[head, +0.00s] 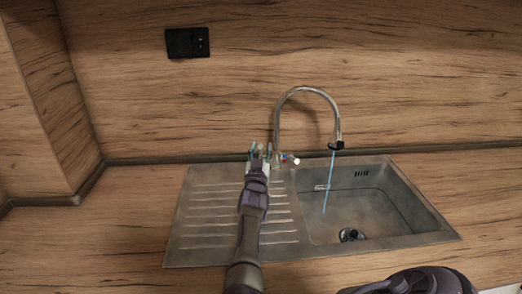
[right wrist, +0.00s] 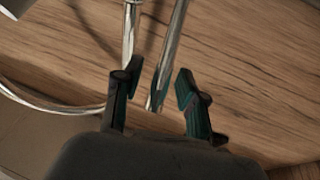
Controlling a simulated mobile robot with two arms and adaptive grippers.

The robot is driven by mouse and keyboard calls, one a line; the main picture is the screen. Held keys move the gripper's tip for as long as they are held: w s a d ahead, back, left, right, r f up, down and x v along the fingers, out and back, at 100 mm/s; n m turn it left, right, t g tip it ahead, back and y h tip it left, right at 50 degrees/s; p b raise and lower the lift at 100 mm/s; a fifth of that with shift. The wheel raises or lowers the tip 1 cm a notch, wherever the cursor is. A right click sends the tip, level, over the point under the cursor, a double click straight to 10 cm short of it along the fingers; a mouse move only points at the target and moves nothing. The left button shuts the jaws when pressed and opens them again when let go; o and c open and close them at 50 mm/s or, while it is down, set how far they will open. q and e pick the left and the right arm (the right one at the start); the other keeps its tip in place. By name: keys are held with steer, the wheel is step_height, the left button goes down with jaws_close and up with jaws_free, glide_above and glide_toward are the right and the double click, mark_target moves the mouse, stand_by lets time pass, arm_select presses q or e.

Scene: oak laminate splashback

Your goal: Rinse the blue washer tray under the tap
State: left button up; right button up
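The chrome tap (head: 307,90) arches over the sink. A thin blue stream of water (head: 329,182) falls from its spout into the basin. My right gripper (head: 258,150) is at the back of the drainboard, just left of the tap's base and its small lever (head: 290,159). In the right wrist view the gripper (right wrist: 155,78) has its fingers apart. A chrome rod (right wrist: 168,50) ends between them in the picture; I cannot tell whether they touch it. No blue washer tray is in view. My left gripper is not in view.
The steel sink basin (head: 400,205) on the right is empty apart from its drain (head: 351,235). The ribbed drainboard (head: 200,215) is clear beside my arm. The wooden splashback (head: 400,90) stands close behind the tap and carries a black socket (head: 187,42).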

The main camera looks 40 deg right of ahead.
steer(key=shift+r, duration=0.1)
steer(key=shift+r, duration=0.2)
step_height(320, 180, up, 10)
steer(key=shift+f, duration=0.2)
stand_by(0.6)
